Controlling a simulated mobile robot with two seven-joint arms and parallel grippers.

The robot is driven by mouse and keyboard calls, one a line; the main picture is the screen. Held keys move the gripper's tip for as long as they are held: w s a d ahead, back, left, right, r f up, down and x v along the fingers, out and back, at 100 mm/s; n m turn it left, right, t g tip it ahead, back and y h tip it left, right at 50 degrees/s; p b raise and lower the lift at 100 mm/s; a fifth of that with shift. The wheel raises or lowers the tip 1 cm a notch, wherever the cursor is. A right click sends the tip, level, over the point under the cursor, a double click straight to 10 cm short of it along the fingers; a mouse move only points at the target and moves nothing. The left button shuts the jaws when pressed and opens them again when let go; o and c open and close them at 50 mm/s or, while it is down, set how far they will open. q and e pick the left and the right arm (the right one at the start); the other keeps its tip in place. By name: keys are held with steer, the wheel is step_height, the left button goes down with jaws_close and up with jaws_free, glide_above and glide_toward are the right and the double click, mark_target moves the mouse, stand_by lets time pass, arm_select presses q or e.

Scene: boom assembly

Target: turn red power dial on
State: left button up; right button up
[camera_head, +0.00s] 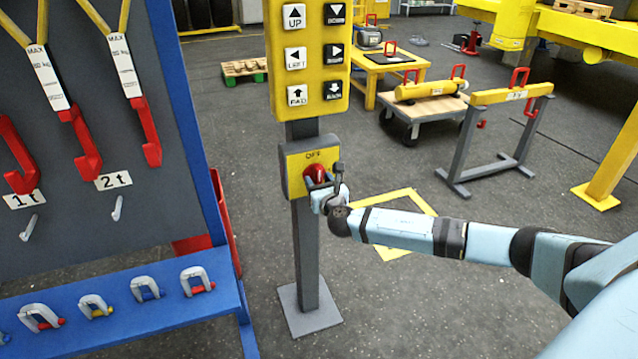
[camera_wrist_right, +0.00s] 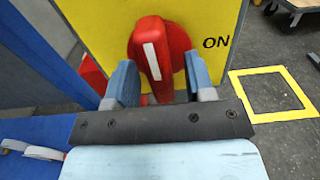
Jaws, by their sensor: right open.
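The red power dial (camera_head: 315,172) sits on a yellow box (camera_head: 293,168) marked OFF at its top, on a grey post. In the right wrist view the red dial (camera_wrist_right: 158,52) has a white stripe that points nearly straight up, tilted slightly left. The word ON shows to its right on the yellow face (camera_wrist_right: 100,25). My right gripper (camera_head: 318,183) is at the dial. In the right wrist view my right gripper (camera_wrist_right: 160,85) is open, with one blue finger on each side of the dial's handle and gaps visible. My left gripper is not in view.
A yellow button panel (camera_head: 308,60) is above the dial box. A blue rack (camera_head: 190,130) with red hooks and shackles stands at the left. A yellow floor square (camera_head: 425,203) and a grey trestle with a yellow beam (camera_head: 510,93) are at the right.

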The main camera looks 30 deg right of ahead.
steer(key=shift+c, duration=0.5)
jaws_close()
